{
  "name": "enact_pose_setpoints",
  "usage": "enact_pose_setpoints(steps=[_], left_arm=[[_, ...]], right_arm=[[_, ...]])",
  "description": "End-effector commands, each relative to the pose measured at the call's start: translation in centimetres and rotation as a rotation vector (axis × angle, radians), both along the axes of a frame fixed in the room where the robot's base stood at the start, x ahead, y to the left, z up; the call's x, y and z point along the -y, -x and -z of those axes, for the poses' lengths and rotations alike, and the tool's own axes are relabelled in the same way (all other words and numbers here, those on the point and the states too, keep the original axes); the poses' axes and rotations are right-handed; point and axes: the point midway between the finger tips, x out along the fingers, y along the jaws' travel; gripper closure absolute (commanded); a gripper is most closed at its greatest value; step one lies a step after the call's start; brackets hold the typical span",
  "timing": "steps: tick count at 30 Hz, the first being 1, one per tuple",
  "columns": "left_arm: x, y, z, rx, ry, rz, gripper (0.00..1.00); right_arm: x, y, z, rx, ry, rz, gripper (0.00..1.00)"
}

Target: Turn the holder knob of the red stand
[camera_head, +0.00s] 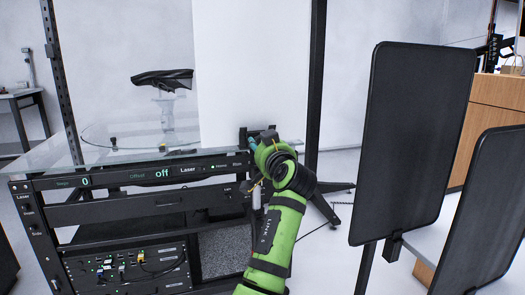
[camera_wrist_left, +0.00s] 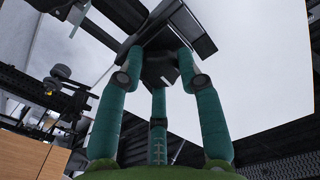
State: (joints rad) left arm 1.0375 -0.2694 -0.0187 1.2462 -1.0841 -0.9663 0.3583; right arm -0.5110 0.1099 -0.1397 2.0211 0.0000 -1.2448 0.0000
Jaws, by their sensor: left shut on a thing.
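My left gripper (camera_head: 253,143) is at the right end of the turntable rig's front, its green arm reaching up from below. In the left wrist view its three teal fingers (camera_wrist_left: 159,68) are shut around a black angular knob (camera_wrist_left: 160,74). The knob joins a wider dark holder part (camera_wrist_left: 180,25) above it. In the head view a dark holder piece (camera_head: 268,135) shows just beyond the fingers, and the gripper mostly hides the knob. No red colour shows on the stand. My right gripper is not in view.
A glass turntable plate (camera_head: 110,134) lies over the black rig (camera_head: 130,205), with a black object (camera_head: 162,77) raised above it. A black pole (camera_head: 317,70) stands behind the gripper. Large black panels (camera_head: 413,140) stand at the right. A white backdrop (camera_head: 250,60) is behind.

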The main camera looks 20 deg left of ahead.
Motion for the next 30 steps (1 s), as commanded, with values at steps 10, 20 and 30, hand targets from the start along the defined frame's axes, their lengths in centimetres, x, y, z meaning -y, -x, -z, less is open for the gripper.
enact_pose_setpoints(steps=[10, 20, 30], left_arm=[[0.1, -0.1, 1.0, 0.167, 0.284, -0.003, 0.96], [0.3, -0.2, 1.1, 0.335, 0.547, -0.002, 0.96], [0.5, -0.3, 1.1, 0.508, 0.815, -0.002, 0.96]], right_arm=[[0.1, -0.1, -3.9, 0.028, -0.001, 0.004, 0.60], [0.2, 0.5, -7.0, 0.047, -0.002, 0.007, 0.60], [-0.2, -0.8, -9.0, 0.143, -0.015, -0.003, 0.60]])
